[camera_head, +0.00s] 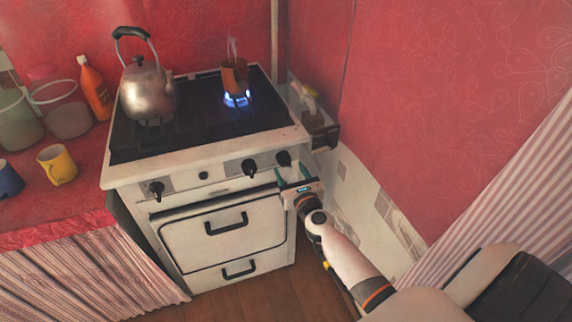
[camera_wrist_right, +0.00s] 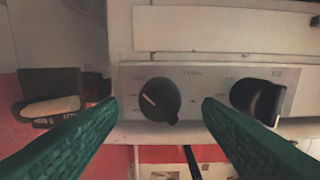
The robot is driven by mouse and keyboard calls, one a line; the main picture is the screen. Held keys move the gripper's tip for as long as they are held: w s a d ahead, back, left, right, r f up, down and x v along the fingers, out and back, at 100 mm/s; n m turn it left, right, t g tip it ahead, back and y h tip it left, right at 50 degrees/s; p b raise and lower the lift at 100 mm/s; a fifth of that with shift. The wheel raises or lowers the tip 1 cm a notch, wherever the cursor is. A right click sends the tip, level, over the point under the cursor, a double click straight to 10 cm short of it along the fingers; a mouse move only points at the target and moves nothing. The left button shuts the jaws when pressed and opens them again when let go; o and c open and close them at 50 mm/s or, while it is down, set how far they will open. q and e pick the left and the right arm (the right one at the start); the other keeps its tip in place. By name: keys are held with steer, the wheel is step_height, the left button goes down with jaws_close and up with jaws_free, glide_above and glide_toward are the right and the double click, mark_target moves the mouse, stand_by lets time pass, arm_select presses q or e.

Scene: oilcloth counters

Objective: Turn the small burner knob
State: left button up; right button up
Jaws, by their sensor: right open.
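The stove (camera_head: 222,148) has a front panel with several black knobs; which one is the small burner knob I cannot read. My right gripper (camera_head: 291,173) is in front of the rightmost knob (camera_head: 283,158), open, with green fingers. In the right wrist view, which looks upside down, that knob (camera_wrist_right: 159,100) shows between the two fingers (camera_wrist_right: 160,104), with space on both sides and a pale pointer line. A neighbouring knob (camera_wrist_right: 258,99) lies beyond the right finger; it also shows in the head view (camera_head: 249,167). My left gripper is not in view.
A blue flame (camera_head: 237,99) burns under a small brown pot (camera_head: 234,76). A metal kettle (camera_head: 147,93) stands at the stove's left. The oven door handle (camera_head: 226,224) sits below the knobs. A tiled wall (camera_head: 360,185) is close on the right.

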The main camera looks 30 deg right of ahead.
mark_target(287, 162)
steer(key=shift+x, duration=1.8)
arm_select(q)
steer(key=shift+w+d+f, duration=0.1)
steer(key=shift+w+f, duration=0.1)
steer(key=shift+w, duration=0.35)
arm_select(e)
steer(key=c, duration=1)
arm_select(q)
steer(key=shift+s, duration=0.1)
